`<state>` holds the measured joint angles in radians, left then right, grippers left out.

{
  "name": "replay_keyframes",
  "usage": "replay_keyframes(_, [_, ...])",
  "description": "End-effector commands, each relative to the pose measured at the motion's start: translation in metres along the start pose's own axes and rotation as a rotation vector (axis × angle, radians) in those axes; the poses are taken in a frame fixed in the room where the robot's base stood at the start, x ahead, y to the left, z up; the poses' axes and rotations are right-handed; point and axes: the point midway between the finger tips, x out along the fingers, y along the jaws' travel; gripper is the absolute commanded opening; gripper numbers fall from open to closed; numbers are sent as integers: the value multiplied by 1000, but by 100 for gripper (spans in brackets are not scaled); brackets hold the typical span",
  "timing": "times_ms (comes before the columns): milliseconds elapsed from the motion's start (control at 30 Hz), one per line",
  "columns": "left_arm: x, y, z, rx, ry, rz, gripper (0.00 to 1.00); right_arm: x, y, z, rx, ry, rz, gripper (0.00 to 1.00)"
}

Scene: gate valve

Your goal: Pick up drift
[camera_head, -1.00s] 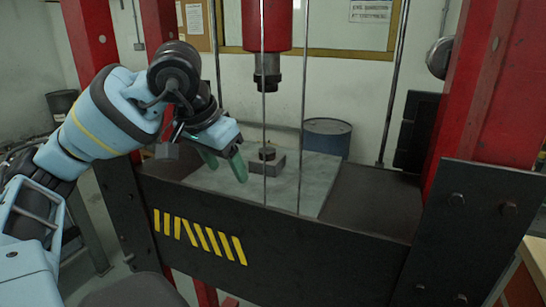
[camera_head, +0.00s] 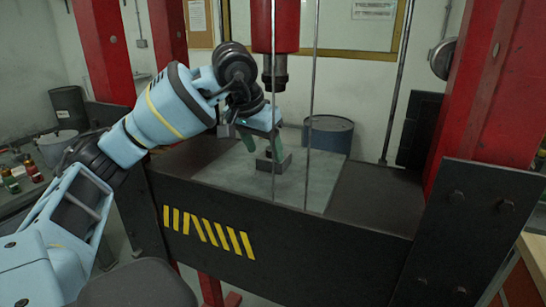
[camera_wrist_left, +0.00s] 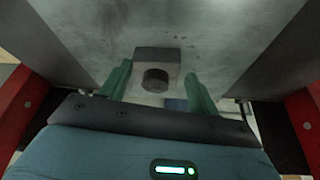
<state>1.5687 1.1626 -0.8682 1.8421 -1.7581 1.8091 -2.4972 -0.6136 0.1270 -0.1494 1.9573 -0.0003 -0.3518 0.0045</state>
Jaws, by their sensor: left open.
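The drift, seen as a short dark cylinder (camera_wrist_left: 155,80), shows in the left wrist view beside a grey block (camera_wrist_left: 158,56). In the head view the block (camera_head: 279,164) sits on the press's grey plate, and the drift is mostly hidden behind my gripper. My left gripper (camera_head: 263,143) is open, its green fingers just above the block. In the left wrist view its fingers (camera_wrist_left: 158,72) stand on either side of the drift, with gaps on both sides. My right gripper is not in view.
The red press ram (camera_head: 274,70) hangs over the plate (camera_head: 315,180). Red posts (camera_head: 490,80) flank the dark press bed (camera_head: 375,200). A blue drum (camera_head: 328,136) stands behind.

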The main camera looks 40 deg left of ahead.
Motion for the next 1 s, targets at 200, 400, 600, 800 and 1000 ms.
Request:
replay_keyframes(200, [8,1,-26,-1,3,2,61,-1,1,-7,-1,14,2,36])
replay_keyframes(400, [21,0,-26,0,2,-1,61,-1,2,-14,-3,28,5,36])
replay_keyframes(600, [24,0,-25,0,-4,-1,61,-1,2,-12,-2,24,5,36])
replay_keyframes(800, [26,0,-24,0,-9,-2,35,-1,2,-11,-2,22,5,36])
replay_keyframes(1000, [28,0,-23,1,-13,-2,9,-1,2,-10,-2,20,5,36])
